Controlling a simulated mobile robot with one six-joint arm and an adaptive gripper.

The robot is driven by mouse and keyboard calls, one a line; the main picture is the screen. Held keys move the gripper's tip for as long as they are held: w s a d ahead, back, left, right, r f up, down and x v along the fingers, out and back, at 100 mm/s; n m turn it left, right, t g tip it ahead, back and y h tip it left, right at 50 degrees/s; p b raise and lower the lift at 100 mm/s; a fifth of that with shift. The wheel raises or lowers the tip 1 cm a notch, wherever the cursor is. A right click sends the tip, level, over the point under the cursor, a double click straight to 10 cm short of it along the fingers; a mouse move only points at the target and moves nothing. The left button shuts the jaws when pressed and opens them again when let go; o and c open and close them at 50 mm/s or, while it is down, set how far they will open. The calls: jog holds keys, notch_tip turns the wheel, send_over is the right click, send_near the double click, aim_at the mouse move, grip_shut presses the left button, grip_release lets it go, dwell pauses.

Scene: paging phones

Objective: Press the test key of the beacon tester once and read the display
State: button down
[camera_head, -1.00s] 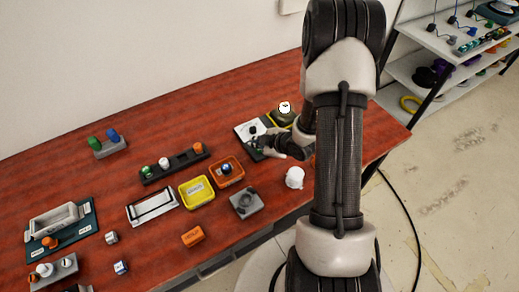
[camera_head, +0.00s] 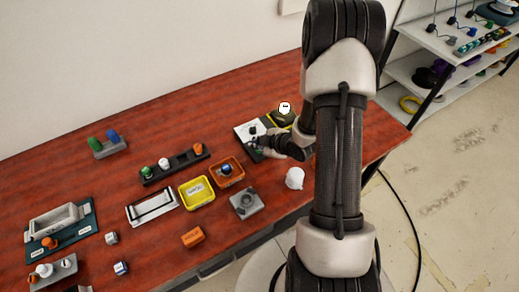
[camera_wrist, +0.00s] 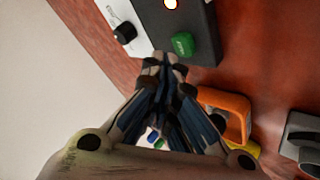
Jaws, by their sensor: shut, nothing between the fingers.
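The beacon tester (camera_wrist: 205,20) is a dark box beside a white panel with a black knob (camera_wrist: 124,32). It has a green key (camera_wrist: 183,45) with lettering too small to read, and a glowing lamp (camera_wrist: 170,3) at the picture's top edge. My gripper (camera_wrist: 165,62) is shut and empty, its fingertips just below and left of the green key in the wrist view. I cannot tell whether they touch it. In the head view the white panel (camera_head: 243,130) shows beside my gripper (camera_head: 259,144), which hides part of the tester. I can read no display.
A dark yellowish item (camera_head: 282,119) with a small white face stands behind the tester. An orange tray (camera_head: 240,178), a yellow tray (camera_head: 185,202), a grey block (camera_head: 246,204) and a white piece (camera_head: 295,178) stand nearer. Red table (camera_head: 75,180) is bare between several items.

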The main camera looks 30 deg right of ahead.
aim_at(258, 151)
jog(key=shift+f, duration=0.15)
jog(key=shift+f+b, duration=0.25)
jog(key=shift+b, duration=0.2)
jog(key=shift+f+b, duration=0.5)
dwell(0.4)
dwell(0.3)
jog(key=shift+r+p, duration=0.65)
jog(key=shift+r, duration=0.25)
jog(key=shift+r, duration=0.1)
jog(key=shift+r+p, duration=1.85)
jog(key=shift+r, duration=0.55)
